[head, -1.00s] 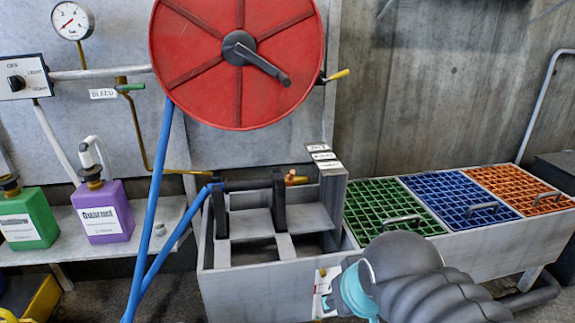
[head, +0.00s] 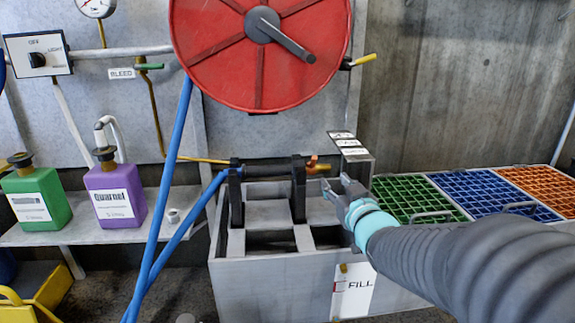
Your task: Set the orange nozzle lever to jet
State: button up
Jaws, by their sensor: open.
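The dark nozzle (head: 272,172) lies across two black upright brackets on a grey metal trough, with the blue hose joined at its left end. A small orange-copper part (head: 313,163), seemingly the lever, stands up at the nozzle's right end; its exact setting is too small to tell. A grey plate with several small white labels (head: 348,143) sits just behind and right of it; the words are not readable. My gripper (head: 336,187) is open and appears empty, a little right of and below the orange part in the picture, apart from it.
The trough (head: 285,285) has open compartments and a FILL label on its front. A red hose reel (head: 258,50) with a crank hangs above. Green, blue and orange grates (head: 418,200) are at right. Green and purple jugs (head: 115,195) stand on a shelf at left.

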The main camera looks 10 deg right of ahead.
aim_at(315, 161)
jog(key=w, duration=0.4)
jog(key=w+a, duration=0.1)
jog(key=w, duration=0.4)
jog(key=w+a, duration=0.1)
jog(key=w, duration=0.4)
jog(key=shift+a, duration=0.15)
jog(key=shift+c, duration=0.2)
grip_shut()
